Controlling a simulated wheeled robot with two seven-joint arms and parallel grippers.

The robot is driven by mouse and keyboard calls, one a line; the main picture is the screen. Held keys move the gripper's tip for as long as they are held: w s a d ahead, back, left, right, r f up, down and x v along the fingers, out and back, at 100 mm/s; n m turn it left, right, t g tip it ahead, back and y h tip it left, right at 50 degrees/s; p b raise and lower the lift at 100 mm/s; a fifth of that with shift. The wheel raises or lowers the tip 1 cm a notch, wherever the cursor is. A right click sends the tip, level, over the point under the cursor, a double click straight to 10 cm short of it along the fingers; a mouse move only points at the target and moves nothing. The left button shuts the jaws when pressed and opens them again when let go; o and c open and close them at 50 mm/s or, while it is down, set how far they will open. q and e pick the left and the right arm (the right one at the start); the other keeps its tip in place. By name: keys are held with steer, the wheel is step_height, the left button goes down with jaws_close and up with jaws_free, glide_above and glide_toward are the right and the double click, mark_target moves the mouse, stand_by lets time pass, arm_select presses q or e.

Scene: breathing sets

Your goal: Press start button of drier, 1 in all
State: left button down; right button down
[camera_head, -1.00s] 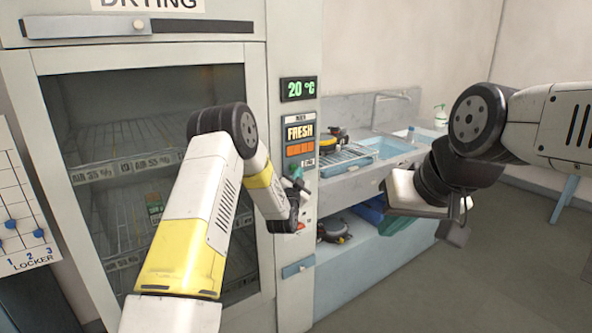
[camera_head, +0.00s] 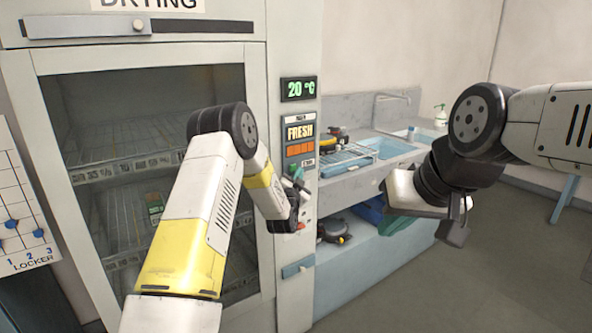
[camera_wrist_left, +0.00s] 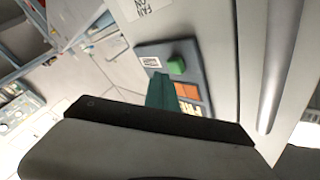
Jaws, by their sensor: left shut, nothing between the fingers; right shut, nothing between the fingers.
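The drier (camera_head: 150,180) is the tall grey cabinet at the left, with a glass door and wire shelves. Its control panel (camera_head: 300,135) shows "20 °C" and "FRESH". A green button (camera_wrist_left: 176,66) stands out from the dark panel in the left wrist view; it also shows in the head view (camera_head: 296,171). My left gripper (camera_wrist_left: 160,78) is shut and empty, its teal fingertips close beside the button; I cannot tell whether they touch. In the head view my left wrist hides part of the panel. My right gripper (camera_head: 462,214) is shut and empty, in the air at the right.
A sink unit (camera_head: 375,155) with a wire rack and breathing gear stands right of the drier. A blue bin (camera_head: 370,210) and more gear sit on its lower shelf. A locker board (camera_head: 18,220) is at the far left. The floor at the right is clear.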

arm_select(q)
steer(key=shift+w+a, duration=0.1)
stand_by(0.6)
steer(key=shift+w+a, duration=0.15)
steer(key=shift+w, duration=0.1)
steer(key=shift+w+a, duration=0.3)
steer(key=shift+w, duration=0.1)
stand_by(0.8)
steer(key=shift+s, duration=0.1)
steer(key=shift+s+d, duration=0.5)
steer(key=shift+s, duration=0.15)
steer(key=shift+d, duration=0.1)
steer(key=s+d, duration=0.1)
steer(key=s, duration=0.1)
steer(key=s+d, duration=0.1)
steer(key=s, duration=0.1)
steer(key=shift+d, duration=0.4)
stand_by(0.5)
